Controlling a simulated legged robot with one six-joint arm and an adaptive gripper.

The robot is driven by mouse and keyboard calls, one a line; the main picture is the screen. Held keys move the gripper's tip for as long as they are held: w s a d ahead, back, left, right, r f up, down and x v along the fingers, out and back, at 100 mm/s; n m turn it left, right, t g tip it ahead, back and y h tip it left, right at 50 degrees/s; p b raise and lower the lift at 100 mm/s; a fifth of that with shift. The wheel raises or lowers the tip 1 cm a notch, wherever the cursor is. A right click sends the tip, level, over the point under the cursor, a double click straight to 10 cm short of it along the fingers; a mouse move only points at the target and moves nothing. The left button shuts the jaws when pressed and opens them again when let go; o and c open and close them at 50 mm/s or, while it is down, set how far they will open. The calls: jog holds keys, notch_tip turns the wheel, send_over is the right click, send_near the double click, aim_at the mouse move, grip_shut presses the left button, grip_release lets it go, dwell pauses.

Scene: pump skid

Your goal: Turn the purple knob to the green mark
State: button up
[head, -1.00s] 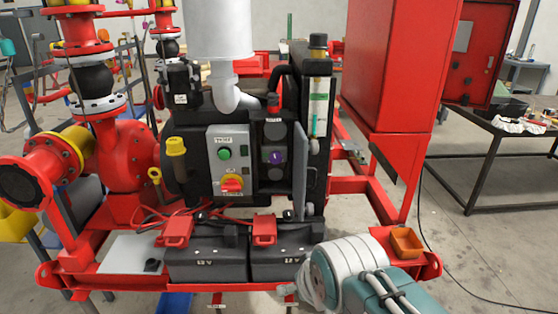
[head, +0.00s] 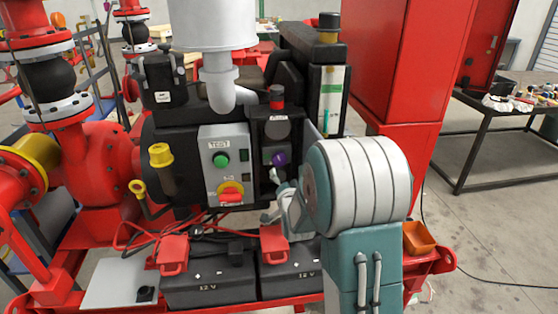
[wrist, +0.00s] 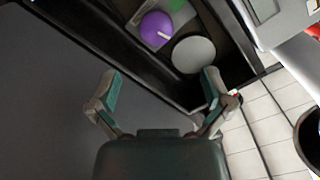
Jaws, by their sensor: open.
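The purple knob (head: 279,158) sits on the dark control panel below a grey round disc. In the wrist view the knob (wrist: 155,28) is at the top centre, on a grey plate, with a white pointer line towards the grey disc. A green patch (wrist: 175,4) shows beside the knob at the top edge, partly cut off. My gripper (wrist: 160,86) is open and empty, its two fingers apart. The knob lies beyond the fingertips, not between them. In the head view my gripper (head: 272,196) is in front of the panel, low and near the knob.
A grey control box (head: 224,165) with a green button and a red-yellow switch stands left of the knob. Black batteries (head: 209,285) with red terminal covers lie below. A gauge tube (head: 331,95) stands above right. A grey disc (wrist: 194,54) adjoins the knob.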

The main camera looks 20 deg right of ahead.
aim_at(280, 162)
jog(key=shift+m+t, duration=0.3)
jog(key=x, duration=0.6)
jog(key=f+x, duration=0.1)
jog(key=x, duration=0.3)
jog(key=shift+d, duration=0.4)
jog(key=shift+w, duration=0.55)
jog(key=c, duration=1.1)
